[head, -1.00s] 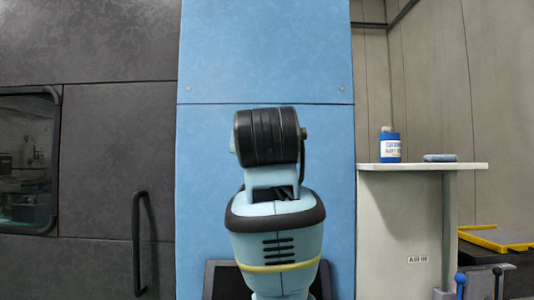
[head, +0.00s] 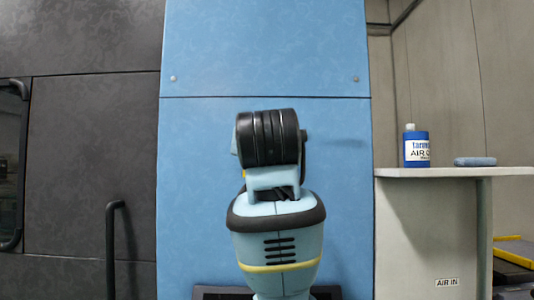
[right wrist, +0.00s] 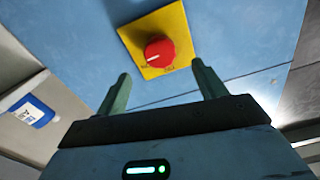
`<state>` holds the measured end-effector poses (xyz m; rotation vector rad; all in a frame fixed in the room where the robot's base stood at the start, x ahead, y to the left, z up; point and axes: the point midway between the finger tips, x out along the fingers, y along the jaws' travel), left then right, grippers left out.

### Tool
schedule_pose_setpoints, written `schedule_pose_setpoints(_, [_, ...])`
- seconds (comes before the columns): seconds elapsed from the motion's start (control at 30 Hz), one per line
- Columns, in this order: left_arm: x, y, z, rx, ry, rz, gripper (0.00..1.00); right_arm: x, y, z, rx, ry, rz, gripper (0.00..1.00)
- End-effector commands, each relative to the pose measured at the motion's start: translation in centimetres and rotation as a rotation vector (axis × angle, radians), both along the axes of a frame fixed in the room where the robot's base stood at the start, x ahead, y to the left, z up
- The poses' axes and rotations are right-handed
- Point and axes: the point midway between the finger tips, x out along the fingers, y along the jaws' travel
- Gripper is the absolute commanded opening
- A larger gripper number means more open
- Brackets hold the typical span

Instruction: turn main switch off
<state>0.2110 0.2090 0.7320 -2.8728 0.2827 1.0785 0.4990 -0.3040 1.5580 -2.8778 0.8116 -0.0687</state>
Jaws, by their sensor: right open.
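The main switch is a red round knob (right wrist: 160,52) with a white mark, on a yellow square plate (right wrist: 176,28) fixed to a blue panel. In the right wrist view my right gripper (right wrist: 161,69) is open and empty, its two green fingers on either side below the knob, apart from it. In the head view my arm stands in front of the blue panel (head: 265,50) and hides the switch and the gripper's fingers. My left gripper is not in view.
A shelf (head: 440,172) at right holds a blue and white bottle (head: 416,150) and a flat blue-grey item (head: 474,162). A dark machine door with a black handle (head: 111,245) is at left. A yellow item (head: 515,252) lies low at far right.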

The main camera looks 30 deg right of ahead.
Motion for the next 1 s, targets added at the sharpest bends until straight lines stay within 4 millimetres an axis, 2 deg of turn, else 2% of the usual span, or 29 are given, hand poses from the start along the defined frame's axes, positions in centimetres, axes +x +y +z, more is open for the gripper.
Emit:
schedule_pose_setpoints(0.43, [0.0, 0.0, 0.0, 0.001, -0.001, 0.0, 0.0, 5.2, -3.3, -0.1, 0.0, 0.004, -0.002, 0.7])
schedule_pose_setpoints(0.6, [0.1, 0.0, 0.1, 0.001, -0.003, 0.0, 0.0, 6.0, -3.7, -0.1, 0.0, 0.002, 0.0, 0.7])
schedule_pose_setpoints(0.87, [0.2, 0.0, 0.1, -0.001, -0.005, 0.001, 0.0, 6.1, -3.7, -0.1, 0.0, 0.002, 0.0, 0.7])
schedule_pose_setpoints(1.0, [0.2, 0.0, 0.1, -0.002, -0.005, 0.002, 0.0, 6.0, -3.7, -0.1, 0.0, 0.002, 0.0, 0.52])
